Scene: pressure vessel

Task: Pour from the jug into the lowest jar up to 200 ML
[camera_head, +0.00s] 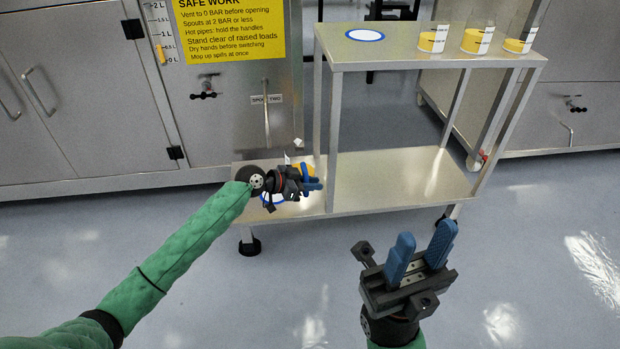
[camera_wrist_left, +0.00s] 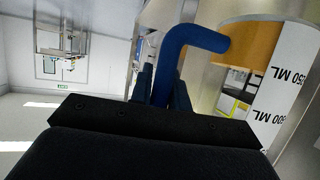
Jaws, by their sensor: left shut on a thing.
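The jug (camera_wrist_left: 245,42) has clear walls, amber contents and a white scale label (camera_wrist_left: 285,90) in the left wrist view. Its bent blue handle (camera_wrist_left: 195,36) lies between my left fingers. In the head view my left gripper (camera_head: 314,185) is shut on that handle over the lower shelf, hiding most of the jug (camera_head: 302,170). Several-sided view of its base is blocked. Three clear jars with yellow contents stand on the upper shelf: left jar (camera_head: 431,42), middle jar (camera_head: 474,42), right jar (camera_head: 514,46). The right jar's fill looks lowest. My right gripper (camera_head: 420,253) is open and empty.
A white disc with a blue ring (camera_head: 365,35) lies bare on the upper shelf (camera_head: 400,58). Another blue ring (camera_head: 270,199) shows on the lower shelf (camera_head: 400,178) by my left gripper. The lower shelf's right part is clear.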

